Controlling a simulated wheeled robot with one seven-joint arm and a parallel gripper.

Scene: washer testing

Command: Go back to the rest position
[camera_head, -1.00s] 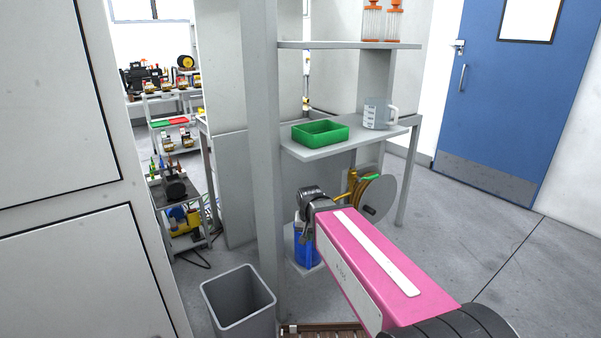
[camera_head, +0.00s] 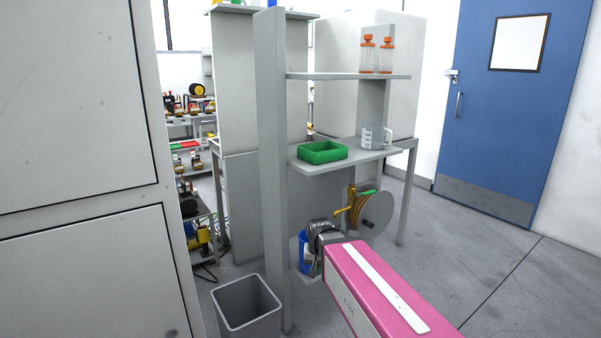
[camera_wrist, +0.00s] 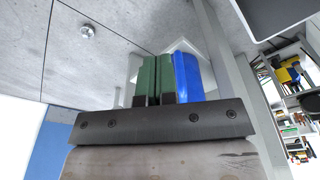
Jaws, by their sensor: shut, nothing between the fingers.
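My pink arm (camera_head: 385,290) reaches from the bottom right toward the grey shelf unit in the head view, ending in a dark grey joint. My gripper (camera_wrist: 157,62) is not clearly visible there. In the wrist view its two green fingers lie side by side, shut and empty. A blue object (camera_wrist: 193,78) shows beside and beyond the fingers. In the head view, a blue container (camera_head: 304,254) stands low at the shelf, partly hidden by my arm's end.
The shelf unit (camera_head: 271,180) holds a green tray (camera_head: 322,159) and a clear jug (camera_head: 371,137). A reel (camera_head: 374,216) hangs below. A grey bin (camera_head: 247,324) stands in front, a pale cabinet (camera_head: 75,90) at left. Floor at right, toward the blue door (camera_head: 500,120), is clear.

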